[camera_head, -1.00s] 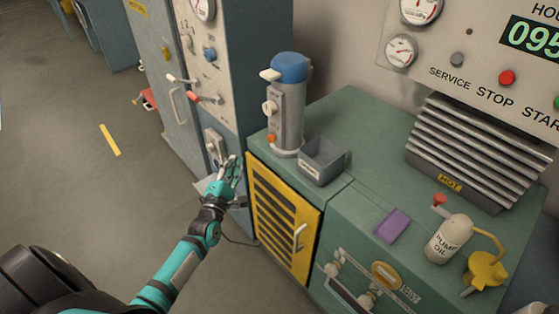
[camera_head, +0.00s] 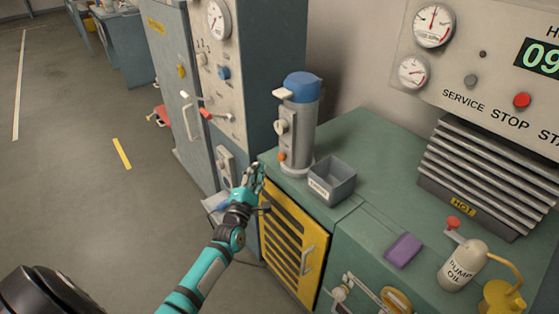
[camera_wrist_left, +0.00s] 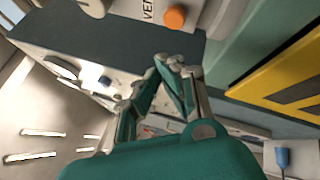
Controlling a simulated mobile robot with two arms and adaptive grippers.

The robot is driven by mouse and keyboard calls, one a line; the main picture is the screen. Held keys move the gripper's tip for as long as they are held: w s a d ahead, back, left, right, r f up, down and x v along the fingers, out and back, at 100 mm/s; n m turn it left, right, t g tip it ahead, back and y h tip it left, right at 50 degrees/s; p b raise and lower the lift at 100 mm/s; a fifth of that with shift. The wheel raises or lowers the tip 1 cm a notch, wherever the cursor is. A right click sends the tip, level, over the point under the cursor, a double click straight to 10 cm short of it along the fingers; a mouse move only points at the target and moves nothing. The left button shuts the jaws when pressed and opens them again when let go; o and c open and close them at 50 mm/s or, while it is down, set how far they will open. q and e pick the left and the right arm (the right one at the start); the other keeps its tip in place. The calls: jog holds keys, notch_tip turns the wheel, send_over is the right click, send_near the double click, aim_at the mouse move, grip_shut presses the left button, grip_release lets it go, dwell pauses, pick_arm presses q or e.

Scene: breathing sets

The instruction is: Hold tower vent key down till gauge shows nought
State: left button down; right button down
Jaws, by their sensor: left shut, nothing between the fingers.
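The grey tower (camera_head: 300,130) with a blue cap stands upright on the green cabinet top. Its orange vent key (camera_head: 282,157) is low on its left side. In the left wrist view the orange key (camera_wrist_left: 175,16) sits beside lettering beginning "VE", at the top. My left gripper (camera_head: 256,167) is shut and empty, just left of and slightly below the key, apart from it. Its closed fingertips (camera_wrist_left: 172,62) point toward the key. A dial gauge (camera_head: 218,18) is on the grey panel behind; its reading is too small to tell. My right gripper is not in view.
A grey open bin (camera_head: 332,180) stands right of the tower. The yellow louvred door (camera_head: 290,240) is below my left gripper. Two dials (camera_head: 434,24) are on the machine at right, above a finned block marked HOT (camera_head: 485,175).

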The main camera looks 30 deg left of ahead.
aim_at(281, 157)
pick_arm(q)
jog(key=shift+w+d+b, duration=0.3)
jog(key=shift+w+d, duration=0.1)
jog(key=shift+w, duration=0.5)
jog(key=shift+w+d+b, duration=0.25)
jog(key=shift+w+d, duration=0.1)
jog(key=shift+w, duration=0.5)
jog(key=shift+w, duration=0.1)
jog(key=shift+w+d, duration=0.15)
jog(key=shift+w, duration=0.15)
dwell(0.4)
jog(key=shift+w+b, duration=0.15)
jog(key=shift+b, duration=0.15)
jog(key=shift+w+d+r, duration=0.15)
jog(key=shift+w+d, duration=0.05)
jog(key=shift+w, duration=0.2)
dwell(0.4)
jog(key=shift+d, duration=0.1)
dwell(1.1)
